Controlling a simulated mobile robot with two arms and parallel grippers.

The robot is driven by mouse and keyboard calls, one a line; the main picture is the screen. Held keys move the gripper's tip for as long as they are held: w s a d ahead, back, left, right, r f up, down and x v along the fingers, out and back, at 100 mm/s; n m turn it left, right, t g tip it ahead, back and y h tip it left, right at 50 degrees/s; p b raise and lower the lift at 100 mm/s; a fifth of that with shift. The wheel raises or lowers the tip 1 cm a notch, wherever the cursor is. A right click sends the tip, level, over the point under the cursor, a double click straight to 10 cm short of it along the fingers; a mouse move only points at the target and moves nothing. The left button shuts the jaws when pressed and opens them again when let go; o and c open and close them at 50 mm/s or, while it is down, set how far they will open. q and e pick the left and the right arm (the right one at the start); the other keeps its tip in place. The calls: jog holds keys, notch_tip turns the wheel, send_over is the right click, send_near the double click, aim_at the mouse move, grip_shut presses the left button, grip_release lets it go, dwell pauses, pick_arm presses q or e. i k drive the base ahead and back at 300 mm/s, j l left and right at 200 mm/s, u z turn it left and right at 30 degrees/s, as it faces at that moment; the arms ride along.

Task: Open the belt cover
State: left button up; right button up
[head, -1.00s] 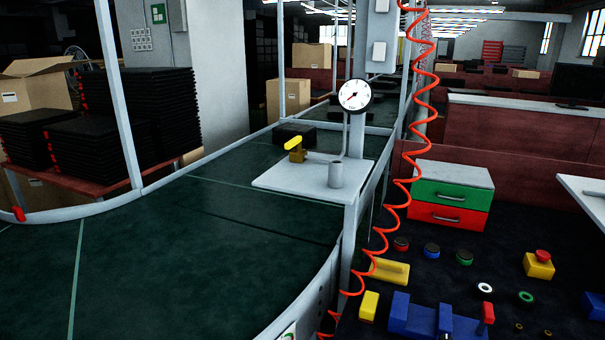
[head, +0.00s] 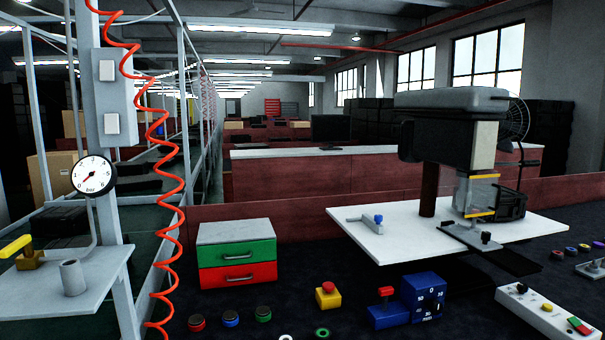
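A bench machine like a drill press stands at the right, on a white board. Its grey top lid (head: 452,99), which looks like the belt cover, lies flat and shut over the dark machine head (head: 447,138). A yellow-edged clear guard (head: 481,193) hangs below the head. A dark post (head: 429,190) stands at the left of the guard. Neither of my grippers is in view, and nothing touches the lid.
The white board (head: 380,240) carries a small clamp-like part (head: 366,221). In front are a yellow emergency button (head: 328,294), a blue control box (head: 423,297) and a white switch panel (head: 545,315). A drawer unit (head: 237,253), coiled red hose (head: 165,170) and pressure gauge (head: 93,175) stand left.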

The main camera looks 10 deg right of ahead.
aim_at(474, 100)
jog(key=i+z, duration=0.1)
jog(key=z, duration=1.2)
jog(key=i+l+z, duration=0.1)
jog(key=i+l, duration=1.1)
